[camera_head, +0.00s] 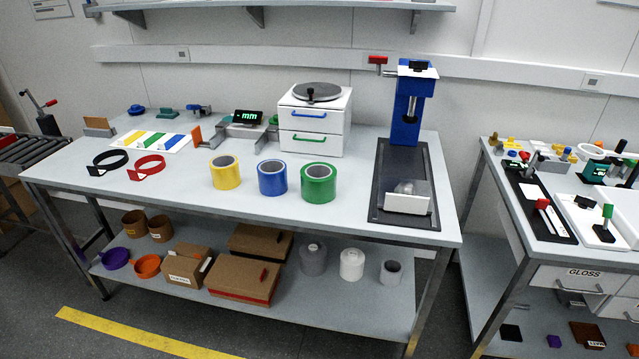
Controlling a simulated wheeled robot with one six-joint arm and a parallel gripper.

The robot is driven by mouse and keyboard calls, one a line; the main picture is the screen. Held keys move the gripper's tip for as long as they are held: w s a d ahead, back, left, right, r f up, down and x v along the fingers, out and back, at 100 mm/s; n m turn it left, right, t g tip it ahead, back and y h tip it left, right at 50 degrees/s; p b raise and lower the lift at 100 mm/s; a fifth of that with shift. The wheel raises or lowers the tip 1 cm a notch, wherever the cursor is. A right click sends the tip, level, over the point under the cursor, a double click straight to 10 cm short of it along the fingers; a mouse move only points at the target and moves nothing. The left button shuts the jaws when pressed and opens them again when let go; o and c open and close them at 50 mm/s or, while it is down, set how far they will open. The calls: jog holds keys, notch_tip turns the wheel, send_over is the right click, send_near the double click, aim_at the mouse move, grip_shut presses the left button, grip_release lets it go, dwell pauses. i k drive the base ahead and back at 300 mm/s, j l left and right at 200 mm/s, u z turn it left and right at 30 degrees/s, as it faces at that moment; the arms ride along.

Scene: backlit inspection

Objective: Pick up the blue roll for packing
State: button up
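The blue roll (272,178) stands upright on the light worktable (330,215), its round opening facing up. It sits between a yellow roll (225,173) on its left and a green roll (318,183) on its right, with small gaps to both. Nothing covers the blue roll from this view. My gripper does not show in the head view.
Behind the rolls stands a white drawer unit (315,122) with a round plate on top. A blue press (407,110) on a black base is to the right. Black and red rings (147,168) lie left. The table's front strip is clear.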

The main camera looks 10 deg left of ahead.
aim_at(273, 180)
jog(key=i+j+z, duration=0.1)
jog(key=j, duration=0.25)
jog(key=i+j+z, duration=0.1)
jog(key=i+j, duration=0.4)
jog(key=j, duration=0.25)
jog(key=i+j+z, duration=0.15)
jog(key=j, duration=0.25)
jog(key=i+j+z, duration=0.1)
jog(key=j, duration=0.3)
jog(key=i, duration=0.1)
